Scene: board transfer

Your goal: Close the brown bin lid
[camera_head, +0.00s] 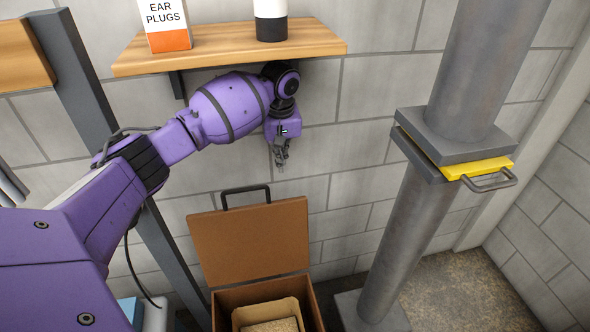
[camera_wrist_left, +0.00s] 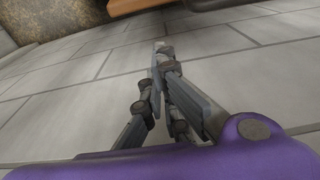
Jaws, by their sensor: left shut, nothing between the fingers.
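The brown bin (camera_head: 313,303) stands on the floor against the wall at the lower middle of the head view. Its brown lid (camera_head: 250,243) is open and leans upright at the back, with a dark handle (camera_head: 246,189) on its top edge. Inside the bin is a lighter tan box-like thing (camera_head: 252,312). My left gripper (camera_head: 279,166) hangs in the air above the lid's top edge, apart from it and below the shelf. It is shut and empty; its fingers also show in the left wrist view (camera_wrist_left: 160,75). My right gripper is not in view.
A wooden shelf (camera_head: 320,44) holds an ear plugs box (camera_head: 165,24) and a white and black container (camera_head: 270,20) just above my left forearm. A grey pipe (camera_head: 410,225) with a yellow plate (camera_head: 478,167) and handle stands to the right. A dark post stands left.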

